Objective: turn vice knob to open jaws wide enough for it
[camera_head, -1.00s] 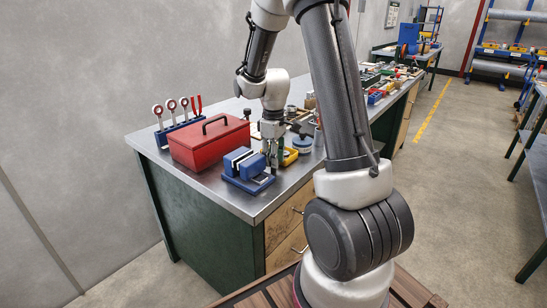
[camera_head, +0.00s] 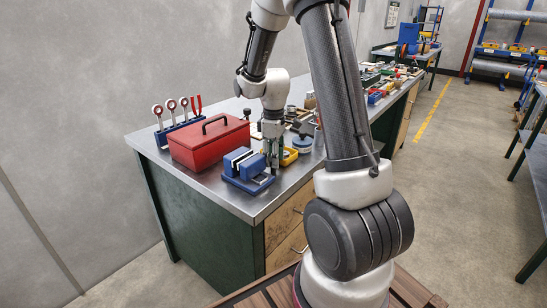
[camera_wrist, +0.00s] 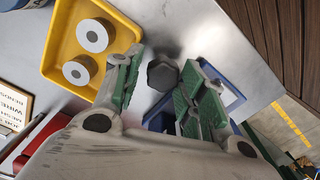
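The blue vice (camera_head: 247,170) with grey jaw blocks stands near the front corner of the metal workbench. A small gap shows between its jaws. My gripper (camera_head: 273,168) points down at the vice's right end. In the wrist view, the dark faceted vice knob (camera_wrist: 162,73) lies between the green-padded fingers of my gripper (camera_wrist: 163,82). The fingers are open, with a narrow gap on the left of the knob; I cannot tell whether the right finger touches it.
A red toolbox (camera_head: 208,144) stands behind and left of the vice. A yellow tray (camera_wrist: 112,18) with two rolls lies close beside the knob. A blue round tin (camera_head: 302,144) stands further right. The workbench's front edge (camera_head: 290,192) is near, with bare metal before the vice.

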